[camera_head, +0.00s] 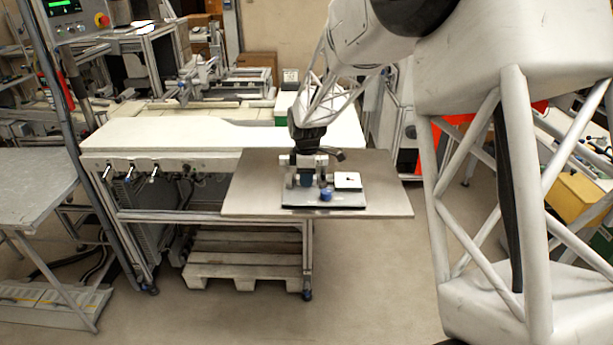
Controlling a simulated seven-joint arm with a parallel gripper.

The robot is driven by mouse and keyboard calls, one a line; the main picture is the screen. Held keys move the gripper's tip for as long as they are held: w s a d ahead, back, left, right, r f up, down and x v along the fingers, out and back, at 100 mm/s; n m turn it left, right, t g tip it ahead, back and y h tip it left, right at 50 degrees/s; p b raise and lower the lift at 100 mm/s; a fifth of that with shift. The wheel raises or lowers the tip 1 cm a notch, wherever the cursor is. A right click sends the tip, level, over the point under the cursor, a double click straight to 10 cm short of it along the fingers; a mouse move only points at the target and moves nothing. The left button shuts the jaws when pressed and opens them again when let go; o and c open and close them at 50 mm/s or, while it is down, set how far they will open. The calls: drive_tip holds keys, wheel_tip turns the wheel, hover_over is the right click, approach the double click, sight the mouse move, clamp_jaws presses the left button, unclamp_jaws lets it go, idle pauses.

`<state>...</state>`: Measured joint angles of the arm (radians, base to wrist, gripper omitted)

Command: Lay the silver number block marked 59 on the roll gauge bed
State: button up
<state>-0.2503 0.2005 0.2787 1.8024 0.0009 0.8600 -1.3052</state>
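My gripper (306,176) points down over the grey metal plate at the near right end of the bench. It is small here, and I cannot tell if its fingers are open or shut. A low device with a dark base (345,202), perhaps the roll gauge bed, sits on the plate right under and beside the gripper. It bears a blue round part (326,195) and a white square face (347,181) with a small dark mark. Something blue also shows between or behind the fingers. No number 59 is readable, and I cannot make out the silver block.
The grey plate (255,190) is bare left and right of the device. A long white worktop (170,130) lies behind and left. A green box (284,106) stands at the back, behind my arm. A pallet (245,262) lies under the bench. My arm covers much of the right.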

drive_tip(key=o, duration=0.4)
drive_tip(key=shift+o, duration=0.2)
drive_tip(key=shift+r, duration=0.1)
wheel_tip(320, 180, up, 12)
idle(0.5)
drive_tip(key=shift+r, duration=0.1)
idle(0.7)
